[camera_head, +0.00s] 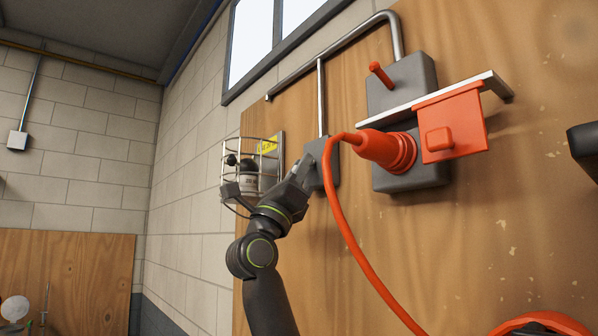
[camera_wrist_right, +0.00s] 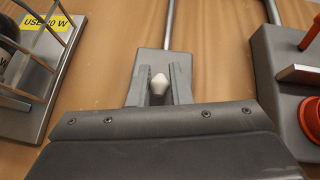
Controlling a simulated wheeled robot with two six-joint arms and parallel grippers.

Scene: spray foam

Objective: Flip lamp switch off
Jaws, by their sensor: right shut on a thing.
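The lamp switch is a small grey box (camera_head: 327,172) on the wooden board, with a metal conduit running up from it. In the right wrist view its white toggle (camera_wrist_right: 158,84) sticks out of the box (camera_wrist_right: 150,62). My right gripper (camera_head: 304,168) reaches up to the box. In the right wrist view my right gripper (camera_wrist_right: 158,88) has its two fingers on either side of the toggle, shut on it. The toggle's base is partly hidden. The caged lamp (camera_head: 251,176) is on the board to the left of the switch. My left gripper is not in view.
To the right, a grey socket box (camera_head: 405,78) holds a red plug (camera_head: 388,150), whose cord (camera_head: 343,215) hangs close to my right gripper. A metal bar and red plate (camera_head: 468,122) cross the socket box. The lamp's wire cage stands close on the left.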

